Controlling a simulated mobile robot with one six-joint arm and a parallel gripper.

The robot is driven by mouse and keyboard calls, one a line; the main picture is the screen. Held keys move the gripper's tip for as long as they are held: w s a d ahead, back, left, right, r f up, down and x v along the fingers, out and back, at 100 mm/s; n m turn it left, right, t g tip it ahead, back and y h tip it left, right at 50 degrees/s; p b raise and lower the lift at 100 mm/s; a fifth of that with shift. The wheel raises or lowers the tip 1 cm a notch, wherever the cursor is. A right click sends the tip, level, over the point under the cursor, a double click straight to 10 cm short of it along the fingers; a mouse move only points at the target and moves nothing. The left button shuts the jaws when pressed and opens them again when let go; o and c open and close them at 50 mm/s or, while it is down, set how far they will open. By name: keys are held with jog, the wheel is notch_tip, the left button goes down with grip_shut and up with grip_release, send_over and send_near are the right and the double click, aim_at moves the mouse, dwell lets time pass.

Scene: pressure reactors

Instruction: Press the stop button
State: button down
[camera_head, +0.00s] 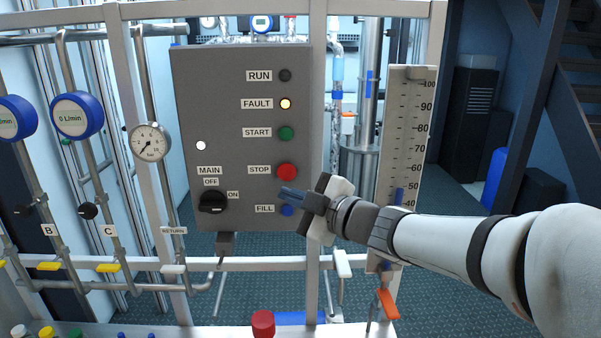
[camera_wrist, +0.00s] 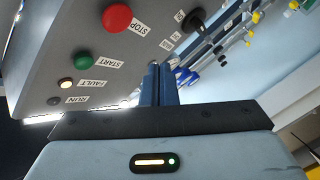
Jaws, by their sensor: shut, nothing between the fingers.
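The red stop button (camera_head: 286,172) sits on the right side of a grey control panel (camera_head: 230,110), beside its STOP label. The panel's red stop button (camera_wrist: 117,18) also shows at the top of the wrist view. My gripper (camera_head: 283,191) is shut and empty, its blue fingers close together. In the head view its tips appear just below the stop button and above the blue FILL button (camera_head: 286,211). In the wrist view the fingertips (camera_wrist: 161,66) point toward the panel, apart from the red button in the picture. The exact gap to the panel is hard to tell.
The green START button (camera_head: 286,133), lit FAULT lamp (camera_head: 285,104) and dark RUN lamp (camera_head: 285,75) are above. The black MAIN knob (camera_head: 212,202) is at lower left. A scaled gauge (camera_head: 405,130) stands right of the panel, near my arm. Pipes and dials are left.

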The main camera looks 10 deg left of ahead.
aim_at(279, 174)
jog(key=shift+w+a+p, duration=0.1)
jog(key=shift+w+a, duration=0.15)
jog(key=shift+w, duration=0.7)
jog(key=shift+w+a+p, duration=0.15)
jog(key=shift+w+a, duration=0.05)
jog(key=shift+w, duration=0.75)
jog(key=shift+w+a+p, duration=0.1)
jog(key=shift+w+a, duration=0.15)
jog(key=shift+w, duration=0.7)
jog(key=shift+w, duration=0.1)
jog(key=shift+w+a, duration=0.1)
jog(key=shift+w, duration=0.35)
jog(key=shift+w+a, duration=0.1)
jog(key=shift+w, duration=0.35)
dwell(0.4)
jog(key=shift+s, duration=0.15)
jog(key=shift+s+d, duration=0.2)
jog(key=shift+s, duration=0.55)
jog(key=s, duration=0.2)
jog(key=s+d+b, duration=0.1)
jog(key=s, duration=0.1)
jog(key=shift+s+d, duration=0.1)
jog(key=shift+s, duration=0.3)
